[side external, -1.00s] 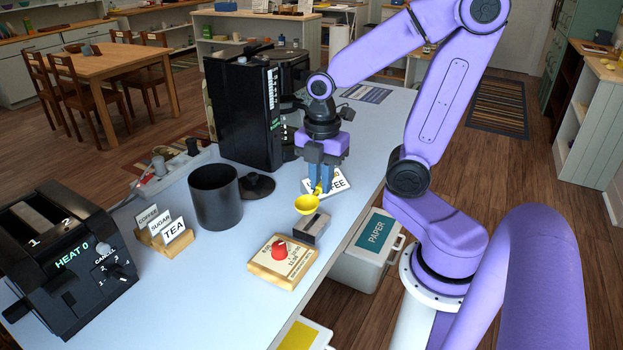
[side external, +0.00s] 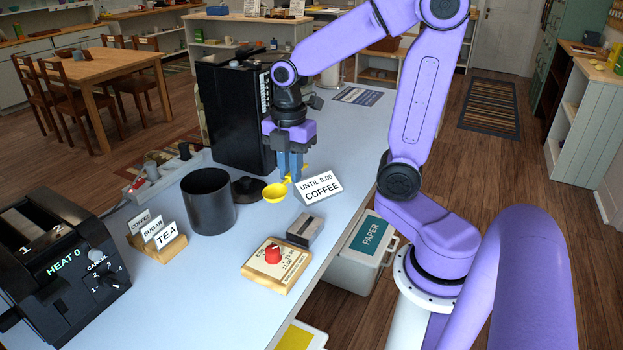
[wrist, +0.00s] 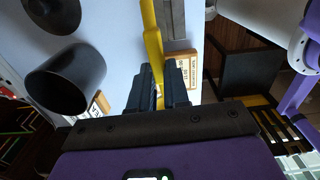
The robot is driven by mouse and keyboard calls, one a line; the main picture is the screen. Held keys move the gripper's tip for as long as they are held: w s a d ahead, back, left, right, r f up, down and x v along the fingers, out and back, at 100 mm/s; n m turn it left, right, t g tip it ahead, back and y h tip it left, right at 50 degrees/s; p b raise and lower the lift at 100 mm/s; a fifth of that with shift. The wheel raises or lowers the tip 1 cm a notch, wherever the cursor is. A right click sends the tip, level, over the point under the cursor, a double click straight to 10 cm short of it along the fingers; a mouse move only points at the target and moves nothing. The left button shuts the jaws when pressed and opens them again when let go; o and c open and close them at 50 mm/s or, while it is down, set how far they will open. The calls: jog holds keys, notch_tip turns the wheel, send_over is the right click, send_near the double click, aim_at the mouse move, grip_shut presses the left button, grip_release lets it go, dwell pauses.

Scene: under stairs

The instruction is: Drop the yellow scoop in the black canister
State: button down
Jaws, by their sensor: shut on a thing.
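The yellow scoop (side external: 275,193) is held in my gripper (side external: 291,176), with its bowl toward the left in the side view. In the wrist view the scoop's yellow handle (wrist: 152,45) runs between the fingers of my gripper (wrist: 157,90). The black canister (side external: 208,203) stands upright and uncovered on the counter, to the left of the scoop. It also shows at the left of the wrist view (wrist: 62,85). The scoop is apart from the canister. The canister's inside bottom is hidden.
A black lid (side external: 249,187) lies behind the canister. A coffee sign (side external: 319,187), a dark grey block (side external: 305,230) and a wooden timer block with a red knob (side external: 277,268) are to the right. A tea and sugar sign holder (side external: 160,243) and a black toaster (side external: 62,240) are to the left.

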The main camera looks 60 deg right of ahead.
jog(key=w+r, duration=0.2)
jog(key=w, duration=1.9)
jog(key=shift+s+a+f, duration=0.15)
jog(key=shift+f, duration=1.15)
jog(key=shift+s+a+f, duration=0.1)
jog(key=shift+a+f, duration=0.05)
jog(key=shift+f, duration=1.15)
jog(key=c, duration=1)
grip_release()
jog(key=shift+c, duration=0.2)
notch_tip(320, 180, up, 18)
jog(key=shift+f, duration=0.25)
